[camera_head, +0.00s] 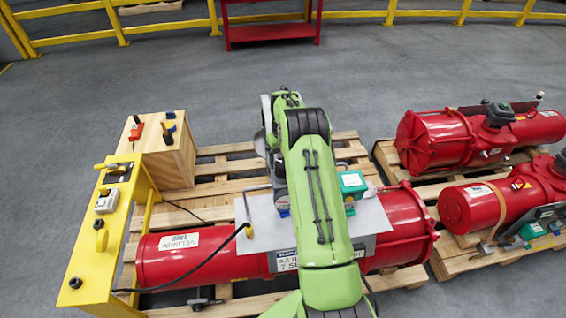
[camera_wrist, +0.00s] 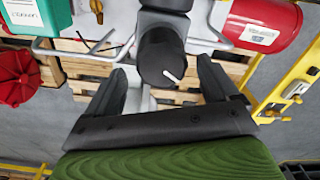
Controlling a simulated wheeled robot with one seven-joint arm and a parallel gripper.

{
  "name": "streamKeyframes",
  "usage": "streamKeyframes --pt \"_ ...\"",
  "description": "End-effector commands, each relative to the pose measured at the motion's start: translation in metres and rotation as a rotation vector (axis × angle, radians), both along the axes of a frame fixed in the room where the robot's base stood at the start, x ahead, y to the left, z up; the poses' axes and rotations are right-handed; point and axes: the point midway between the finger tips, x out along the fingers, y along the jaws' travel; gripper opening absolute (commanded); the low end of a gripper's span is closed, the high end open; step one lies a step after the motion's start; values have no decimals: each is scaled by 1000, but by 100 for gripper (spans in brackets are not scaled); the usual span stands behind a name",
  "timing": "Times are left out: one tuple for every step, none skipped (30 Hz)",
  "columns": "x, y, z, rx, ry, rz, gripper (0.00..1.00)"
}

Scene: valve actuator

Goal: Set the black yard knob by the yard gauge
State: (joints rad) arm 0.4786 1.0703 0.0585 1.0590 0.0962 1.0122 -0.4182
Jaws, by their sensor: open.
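The black knob (camera_wrist: 163,52) is a dark round cylinder with a short white pointer line on its face, in the middle of the wrist view. The line slants toward the lower right of that picture. My gripper (camera_wrist: 162,70) is open, one finger on each side of the knob's lower part; I cannot tell whether either finger touches it. In the head view my green arm hides the knob and gripper. I cannot make out a gauge in either view.
A red cylinder actuator (camera_head: 200,254) lies on a wooden pallet under my arm. A teal box (camera_head: 352,184) sits on it, close to my arm. A yellow stand (camera_head: 95,240) with switches and a wooden box (camera_head: 160,150) are at left. More red actuators (camera_head: 440,138) lie at right.

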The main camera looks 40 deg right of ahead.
Motion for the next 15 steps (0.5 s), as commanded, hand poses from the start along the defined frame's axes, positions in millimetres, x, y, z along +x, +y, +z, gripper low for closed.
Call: streamKeyframes --pt "-1 1 -9 1 2 0 87" --pt "-1 1 -14 1 3 0 87" --pt "0 0 -20 0 1 0 87" --pt "0 0 -23 0 1 -1 87" --pt "0 0 -26 0 1 -1 87" --pt "0 0 -29 0 1 -1 87" --pt "0 0 -31 -1 0 -1 87" --pt "0 0 -32 -1 -1 -1 87" --pt "0 0 -33 -1 -2 -1 87" --pt "0 0 -33 -1 -2 -1 87" --pt "0 0 -33 -1 -2 -1 87" --pt "0 0 -33 -1 -2 -1 87" --pt "0 0 -33 -1 -2 -1 87" --pt "0 0 -33 -1 -2 -1 87" --pt "0 0 -33 -1 -2 -1 84"
